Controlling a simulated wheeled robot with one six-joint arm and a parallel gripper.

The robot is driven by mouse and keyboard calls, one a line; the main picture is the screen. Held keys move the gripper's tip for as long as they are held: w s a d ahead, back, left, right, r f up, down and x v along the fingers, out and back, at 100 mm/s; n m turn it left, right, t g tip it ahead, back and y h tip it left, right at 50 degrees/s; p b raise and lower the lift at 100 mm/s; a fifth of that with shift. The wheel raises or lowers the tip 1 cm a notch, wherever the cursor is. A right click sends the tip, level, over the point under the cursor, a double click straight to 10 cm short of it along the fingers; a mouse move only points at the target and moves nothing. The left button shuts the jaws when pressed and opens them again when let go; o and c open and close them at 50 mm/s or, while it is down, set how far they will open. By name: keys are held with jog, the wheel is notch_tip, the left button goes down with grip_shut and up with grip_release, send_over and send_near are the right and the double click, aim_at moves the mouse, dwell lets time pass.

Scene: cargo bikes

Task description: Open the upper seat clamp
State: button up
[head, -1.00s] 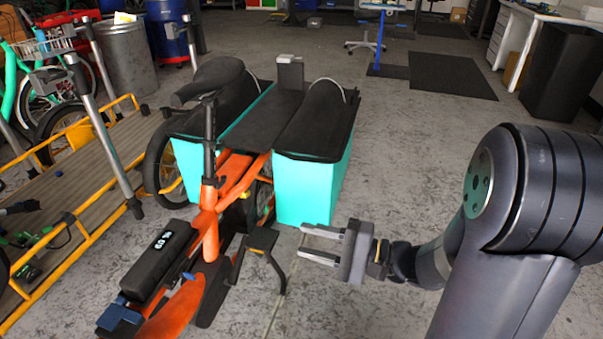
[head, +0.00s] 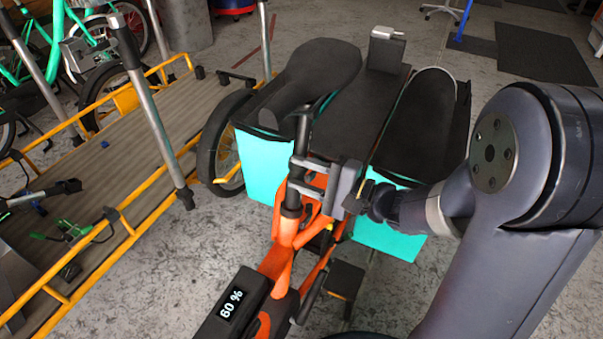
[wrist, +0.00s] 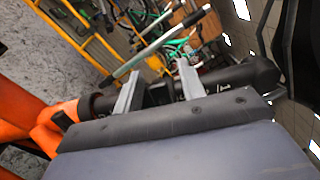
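The orange cargo bike (head: 285,235) stands with its black saddle (head: 322,62) up on a black seat post (head: 292,198). My gripper (head: 297,174) is at the post below the saddle, with its two fingers apart, one above the other in the head view. In the wrist view my gripper (wrist: 157,72) has its fingers spread across the seat post (wrist: 222,80). A dark block (wrist: 158,94) on the post shows between them, probably the upper seat clamp; its lever is not clear. I cannot tell whether the fingers touch it.
Turquoise cargo bags (head: 265,165) with black tops flank the rear rack close to my gripper. A wooden platform with yellow rails (head: 130,210) and grey posts stands to the left. A black display reading 60 % (head: 232,305) is at the front. Concrete floor lies between bike and platform.

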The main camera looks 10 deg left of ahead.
jog(key=shift+w+a, duration=0.15)
jog(key=shift+a, duration=0.2)
grip_shut()
dwell(0.5)
